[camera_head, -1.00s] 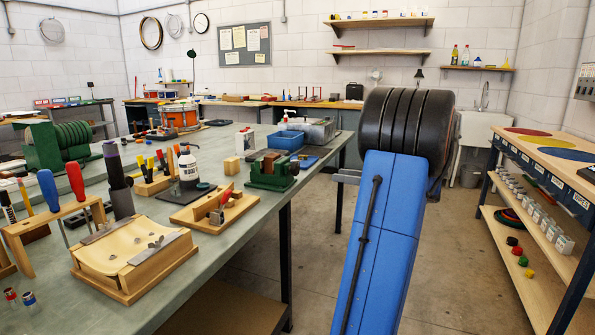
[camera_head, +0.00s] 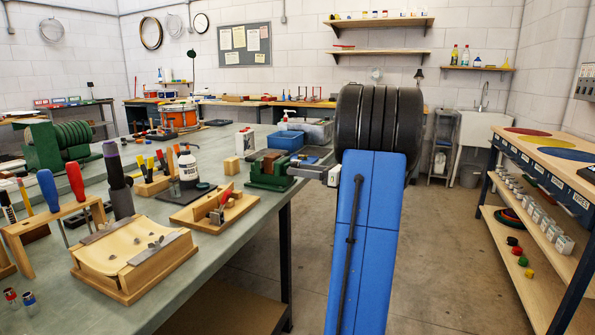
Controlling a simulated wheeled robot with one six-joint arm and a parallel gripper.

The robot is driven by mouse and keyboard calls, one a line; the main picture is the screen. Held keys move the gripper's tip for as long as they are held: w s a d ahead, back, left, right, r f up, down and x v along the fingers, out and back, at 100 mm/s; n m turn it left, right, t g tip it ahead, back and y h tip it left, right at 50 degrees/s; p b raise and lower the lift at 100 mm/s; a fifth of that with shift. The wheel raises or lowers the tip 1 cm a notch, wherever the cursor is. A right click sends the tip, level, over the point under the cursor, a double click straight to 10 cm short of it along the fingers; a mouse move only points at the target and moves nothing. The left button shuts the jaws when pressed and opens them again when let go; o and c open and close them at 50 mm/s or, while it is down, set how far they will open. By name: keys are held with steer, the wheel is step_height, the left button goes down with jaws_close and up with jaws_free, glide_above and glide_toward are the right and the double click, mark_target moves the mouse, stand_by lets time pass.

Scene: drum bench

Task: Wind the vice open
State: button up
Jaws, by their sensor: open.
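The small green vice (camera_head: 268,176) with reddish-brown parts on top stands near the right edge of the grey-green bench. My gripper (camera_head: 299,172) reaches in from the right, pointing left, with its fingertips close beside the right end of the vice. It is open. Whether the fingers touch or surround the vice's handle is too small to tell. The handle cannot be made out clearly, and the gap between the vice jaws is not clear from here. My blue and black arm fills the middle of the view.
A wooden jig (camera_head: 216,208) stands just in front of the vice. A wooden block (camera_head: 231,168) is to its left and a blue bin (camera_head: 284,141) is behind it. A white bottle (camera_head: 187,166) stands further left. The floor right of the bench is clear.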

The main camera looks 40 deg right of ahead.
steer(key=shift+w+a, duration=0.3)
steer(key=shift+w, duration=0.35)
steer(key=shift+c, duration=0.6)
steer(key=c, duration=1)
steer(key=shift+o, duration=0.4)
steer(key=shift+n, duration=0.8)
steer(key=o, duration=1)
steer(key=shift+o, duration=0.2)
